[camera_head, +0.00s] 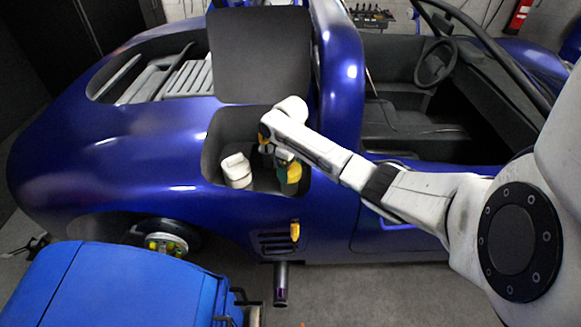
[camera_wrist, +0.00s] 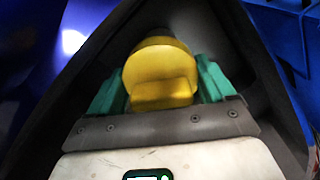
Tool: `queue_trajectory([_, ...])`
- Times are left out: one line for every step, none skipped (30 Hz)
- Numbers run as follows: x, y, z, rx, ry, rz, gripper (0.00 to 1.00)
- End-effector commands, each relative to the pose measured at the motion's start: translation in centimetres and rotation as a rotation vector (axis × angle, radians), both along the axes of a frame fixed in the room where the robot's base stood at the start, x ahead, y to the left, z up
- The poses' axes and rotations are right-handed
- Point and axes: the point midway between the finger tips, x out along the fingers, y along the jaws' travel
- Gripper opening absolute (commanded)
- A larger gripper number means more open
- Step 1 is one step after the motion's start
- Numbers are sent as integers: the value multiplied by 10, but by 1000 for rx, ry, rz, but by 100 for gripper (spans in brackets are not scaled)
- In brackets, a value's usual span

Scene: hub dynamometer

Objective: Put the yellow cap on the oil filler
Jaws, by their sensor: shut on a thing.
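The yellow cap (camera_wrist: 160,72) fills the middle of the wrist view, between the teal fingers of my gripper (camera_wrist: 160,88). My gripper is shut on it. In the head view my gripper (camera_head: 287,171) is inside the open recess in the blue car's side, with a bit of the yellow cap (camera_head: 294,173) showing. A white container (camera_head: 236,170) stands in the recess, to the left of my gripper. I cannot tell which part is the oil filler; my gripper and arm may hide it.
The blue car body (camera_head: 130,150) surrounds the recess closely, with a raised dark panel (camera_head: 262,55) behind it. A small yellow thing (camera_head: 295,231) is by the side vents below. A blue box-like object (camera_head: 110,290) stands at the front left.

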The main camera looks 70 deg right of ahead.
Motion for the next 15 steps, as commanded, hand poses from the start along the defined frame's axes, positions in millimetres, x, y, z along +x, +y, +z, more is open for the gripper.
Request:
queue_trajectory([0,0,-1,0,0,0,52])
queue_trajectory([0,0,-2,0,0,0,52])
queue_trajectory([0,0,-1,0,0,0,86])
queue_trajectory([0,0,-1,0,0,0,89])
queue_trajectory([0,0,-1,0,0,0,92])
queue_trajectory([0,0,-1,0,0,0,93])
queue_trajectory([0,0,-1,0,0,0,93])
queue_trajectory([0,0,-1,0,0,0,93])
queue_trajectory([0,0,-1,0,0,0,93])
queue_trajectory([0,0,-1,0,0,0,93])
queue_trajectory([0,0,-1,0,1,0,93])
queue_trajectory([0,0,-1,0,1,0,93])
queue_trajectory([0,0,0,0,0,0,93])
queue_trajectory([0,0,2,0,0,0,93])
queue_trajectory([0,0,5,0,0,0,93])
